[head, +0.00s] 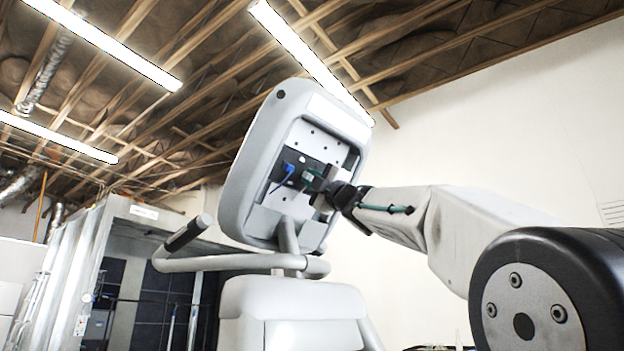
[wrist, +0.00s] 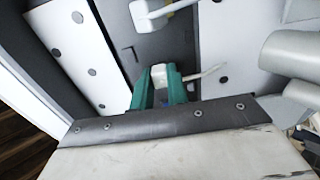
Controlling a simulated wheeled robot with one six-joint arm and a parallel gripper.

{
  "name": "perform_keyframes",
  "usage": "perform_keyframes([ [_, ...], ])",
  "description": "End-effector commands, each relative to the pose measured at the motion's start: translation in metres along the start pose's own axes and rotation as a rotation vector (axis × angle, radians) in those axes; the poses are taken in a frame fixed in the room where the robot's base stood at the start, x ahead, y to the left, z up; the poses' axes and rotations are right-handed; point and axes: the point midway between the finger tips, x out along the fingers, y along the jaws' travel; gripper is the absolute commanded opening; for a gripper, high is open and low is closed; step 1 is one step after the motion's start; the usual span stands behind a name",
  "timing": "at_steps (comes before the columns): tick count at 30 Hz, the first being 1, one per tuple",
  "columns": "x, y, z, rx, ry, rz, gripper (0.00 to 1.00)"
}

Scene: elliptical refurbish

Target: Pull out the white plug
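A pale plug (wrist: 159,75) with a thin pale cable running to the right sits between the green fingers of my gripper (wrist: 160,88) in the wrist view. The fingers lie close along both its sides and appear shut on it. In the head view my gripper (head: 312,176) reaches from the right to the dark recessed panel in the back of the machine's console (head: 262,130). The plug it holds is hidden there by the fingers. How deep the plug sits in its socket cannot be told.
A second plug (wrist: 150,14), pale in the wrist view, is beside it; a blue plug (head: 289,168) with a blue cable shows in the head view. The grey handlebar (head: 245,263) and console post stand below the panel. A pale tube (wrist: 290,50) is at right.

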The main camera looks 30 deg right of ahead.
Motion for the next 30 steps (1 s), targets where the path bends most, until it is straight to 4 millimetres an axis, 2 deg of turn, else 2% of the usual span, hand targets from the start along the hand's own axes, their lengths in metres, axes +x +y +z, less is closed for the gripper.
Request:
perform_keyframes([
  [7, -0.018, 0.0, 0.0, 0.0, -0.001, -0.001, 0.0],
  [14, -0.018, -0.001, 0.0, 0.001, 0.0, -0.001, 0.0],
  [15, -0.018, -0.001, 0.0, 0.001, 0.0, -0.001, 0.24],
  [17, -0.018, -0.001, 0.0, 0.001, 0.0, -0.001, 0.38],
  [26, -0.02, 0.0, 0.0, 0.0, 0.0, 0.0, 0.38],
  [30, -0.035, 0.001, 0.0, -0.002, -0.002, -0.001, 0.38],
])
